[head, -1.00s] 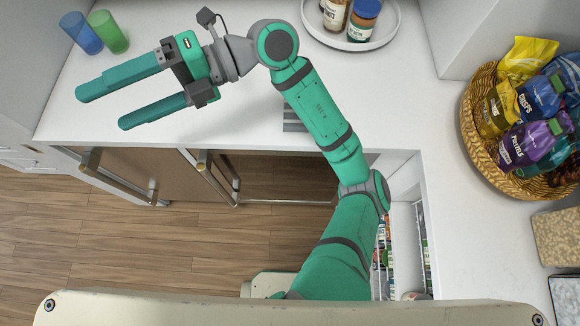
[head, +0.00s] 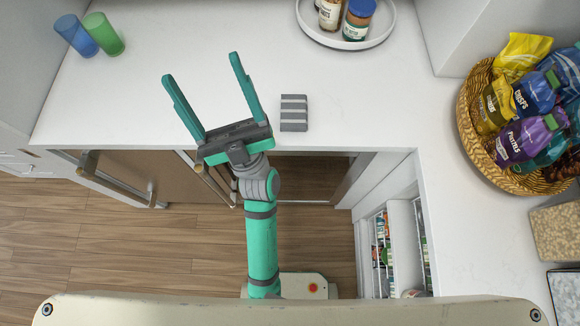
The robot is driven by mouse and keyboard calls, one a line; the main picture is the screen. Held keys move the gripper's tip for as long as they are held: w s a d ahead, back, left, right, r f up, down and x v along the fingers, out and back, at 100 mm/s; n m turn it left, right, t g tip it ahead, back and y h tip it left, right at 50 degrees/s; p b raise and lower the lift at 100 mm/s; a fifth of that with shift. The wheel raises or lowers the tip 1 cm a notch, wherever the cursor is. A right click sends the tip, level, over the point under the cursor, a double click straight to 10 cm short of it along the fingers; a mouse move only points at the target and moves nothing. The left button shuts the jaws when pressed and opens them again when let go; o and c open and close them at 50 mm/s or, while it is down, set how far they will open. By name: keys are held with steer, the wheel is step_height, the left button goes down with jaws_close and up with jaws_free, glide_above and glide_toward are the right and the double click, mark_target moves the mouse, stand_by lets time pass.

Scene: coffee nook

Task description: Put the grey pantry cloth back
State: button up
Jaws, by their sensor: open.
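The grey pantry cloth (head: 293,119) is a small folded rectangle with pale stripes. It lies flat on the white counter (head: 150,120), near the counter's front edge. My gripper (head: 200,74) is open and empty, with its two long green fingers spread and pointing away over the counter. It is to the left of the cloth and apart from it. Nothing covers the cloth.
Blue (head: 76,36) and green (head: 103,34) cups stand at the back left. A round white tray (head: 345,42) with jars stands behind the cloth. A snack basket (head: 468,120) is at right. Below are a pull-out pantry rack (head: 379,245) and cabinet doors with handles (head: 115,182).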

steer(key=s+d+f+m+g+h, duration=0.1)
steer(key=s+d+f+m+h, duration=0.15)
steer(key=f+m+h, duration=0.5)
steer(key=s+d+f+m+g+h, duration=0.1)
steer(key=d+f+m+h, duration=0.35)
steer(key=f+h, duration=0.6)
steer(key=s+d+f+g, duration=0.2)
steer(key=s+f+g, duration=0.2)
steer(key=s+f, duration=0.3)
steer(key=s+d+f+g, duration=0.3)
steer(key=s+f+g, duration=0.1)
steer(key=s+f, duration=0.3)
step_height(320, 180, down, 2)
steer(key=shift+s+d+f+n, duration=0.1)
steer(key=shift+s+d+n, duration=0.1)
steer(key=shift+d+n, duration=0.1)
